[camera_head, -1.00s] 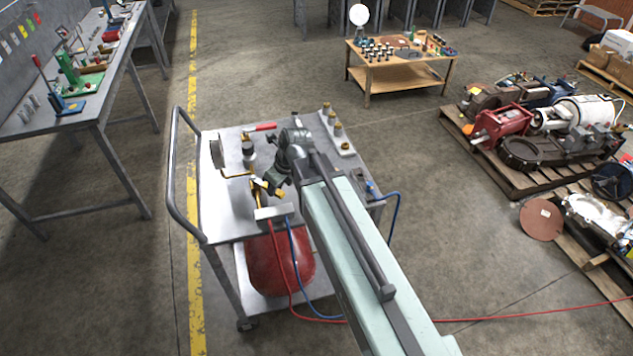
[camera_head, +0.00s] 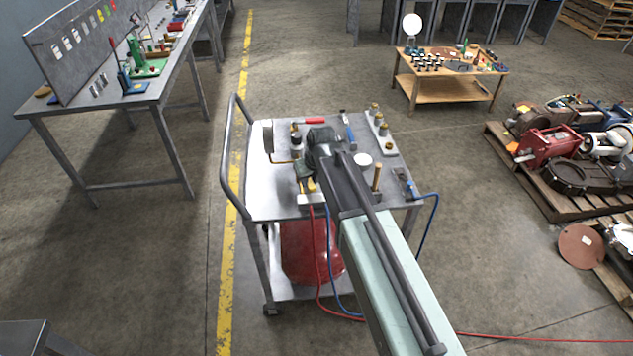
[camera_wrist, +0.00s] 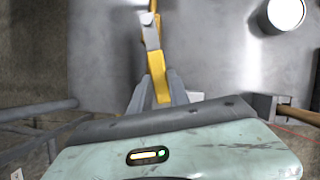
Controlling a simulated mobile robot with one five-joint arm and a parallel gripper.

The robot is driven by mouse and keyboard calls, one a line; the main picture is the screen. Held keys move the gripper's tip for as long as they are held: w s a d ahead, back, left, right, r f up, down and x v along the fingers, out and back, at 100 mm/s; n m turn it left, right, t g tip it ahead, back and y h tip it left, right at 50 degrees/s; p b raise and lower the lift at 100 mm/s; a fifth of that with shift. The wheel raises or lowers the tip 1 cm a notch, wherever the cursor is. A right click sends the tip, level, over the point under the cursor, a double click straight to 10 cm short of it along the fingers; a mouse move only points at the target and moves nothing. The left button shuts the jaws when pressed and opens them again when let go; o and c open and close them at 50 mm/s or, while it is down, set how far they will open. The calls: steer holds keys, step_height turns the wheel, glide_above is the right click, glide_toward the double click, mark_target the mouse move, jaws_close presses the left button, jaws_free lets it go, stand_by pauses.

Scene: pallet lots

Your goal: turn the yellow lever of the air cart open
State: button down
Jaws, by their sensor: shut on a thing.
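The air cart (camera_head: 262,185) is a grey metal trolley with a bent handle on its left side. A red tank (camera_head: 305,250) sits on its lower shelf. The yellow lever (camera_wrist: 159,86) lies between the fingers of my gripper (camera_wrist: 158,92) in the wrist view, and the fingers are shut on it. Beyond the fingers, a pale grey piece and more yellow continue upward. In the head view my gripper (camera_head: 305,178) is over the cart's top near its front edge, and my arm hides part of the area around the lever.
On the cart top are a red-handled tool (camera_head: 314,121), a blue-handled tool (camera_head: 350,137), a white round piece (camera_head: 363,160) and brass fittings on a plate (camera_head: 380,128). Red and blue hoses hang at the front. A workbench (camera_head: 105,110) stands left; loaded pallets (camera_head: 560,190) stand right.

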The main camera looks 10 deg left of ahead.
steer(key=c, duration=1.2)
jaws_free()
steer(key=shift+w, duration=0.1)
steer(key=shift+c, duration=0.2)
steer(key=shift+r, duration=0.15)
steer(key=p+v, duration=0.7)
steer(key=shift+r, duration=0.25)
steer(key=shift+d, duration=0.15)
